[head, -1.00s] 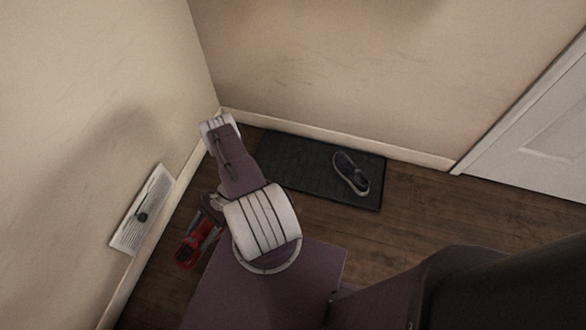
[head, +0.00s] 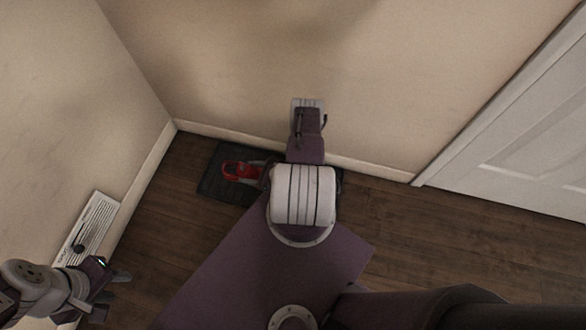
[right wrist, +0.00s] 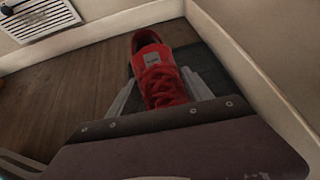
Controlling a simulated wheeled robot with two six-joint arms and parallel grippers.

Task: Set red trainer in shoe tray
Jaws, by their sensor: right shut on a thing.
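The red trainer (head: 238,172) is held by my right gripper (head: 262,170) over the left part of the dark shoe tray (head: 211,184). Whether its sole touches the tray cannot be told. My right arm hides the middle and most of the right part of the tray. My left gripper (head: 112,287) is open and empty at the lower left, apart from the trainer.
A white wall vent (head: 92,230) is on the left wall, beyond my left gripper. Walls with a pale skirting board (head: 375,171) meet in a corner behind the tray. A white door (head: 530,150) stands at right. The wooden floor (head: 160,215) left of the tray is clear.

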